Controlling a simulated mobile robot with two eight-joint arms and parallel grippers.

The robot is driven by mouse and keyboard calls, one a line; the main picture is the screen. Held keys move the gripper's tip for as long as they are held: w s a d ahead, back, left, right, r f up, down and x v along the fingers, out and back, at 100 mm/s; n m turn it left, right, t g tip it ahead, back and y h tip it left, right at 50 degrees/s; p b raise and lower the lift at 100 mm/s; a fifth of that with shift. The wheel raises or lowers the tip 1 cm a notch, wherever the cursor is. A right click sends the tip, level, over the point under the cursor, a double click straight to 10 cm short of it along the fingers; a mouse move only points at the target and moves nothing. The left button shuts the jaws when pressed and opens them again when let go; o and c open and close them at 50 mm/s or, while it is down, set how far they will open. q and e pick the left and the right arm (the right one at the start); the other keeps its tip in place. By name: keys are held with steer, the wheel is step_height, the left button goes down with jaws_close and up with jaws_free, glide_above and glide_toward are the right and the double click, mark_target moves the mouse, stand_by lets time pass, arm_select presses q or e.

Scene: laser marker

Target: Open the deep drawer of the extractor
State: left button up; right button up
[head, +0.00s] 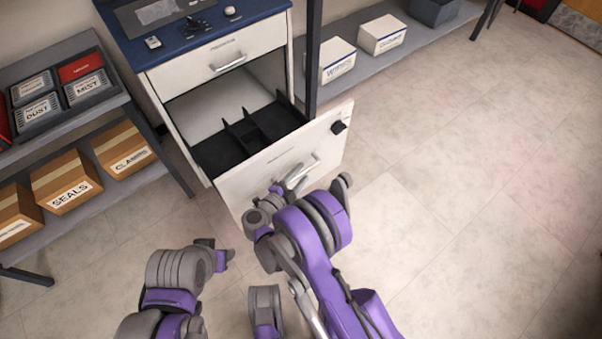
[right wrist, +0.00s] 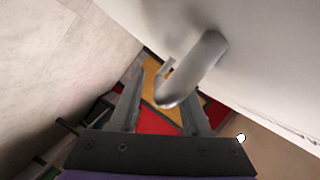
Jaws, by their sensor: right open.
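The extractor is a white cabinet with a blue top. Its deep drawer (head: 250,165) stands pulled well out, with a black divided insert (head: 245,130) showing inside. A bar handle (head: 301,170) is on its white front, and a black knob sits near the front's upper right corner. My right gripper (head: 291,182) is at this handle. In the right wrist view the handle (right wrist: 200,65) reaches between the spread fingers of my right gripper (right wrist: 160,88); contact is unclear. My left arm is at lower left in the head view; its gripper (head: 214,252) has unclear jaws.
A shallow upper drawer (head: 226,57) is shut above the deep one. A shelf at left holds small bins and cardboard boxes (head: 66,182). A dark post (head: 313,55) and a low shelf with white boxes (head: 337,60) stand at right. The floor (head: 450,180) at right is clear.

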steer(key=p+v, duration=0.1)
steer(key=v, duration=0.9)
steer(key=shift+p, duration=0.3)
steer(key=shift+s+r, duration=0.1)
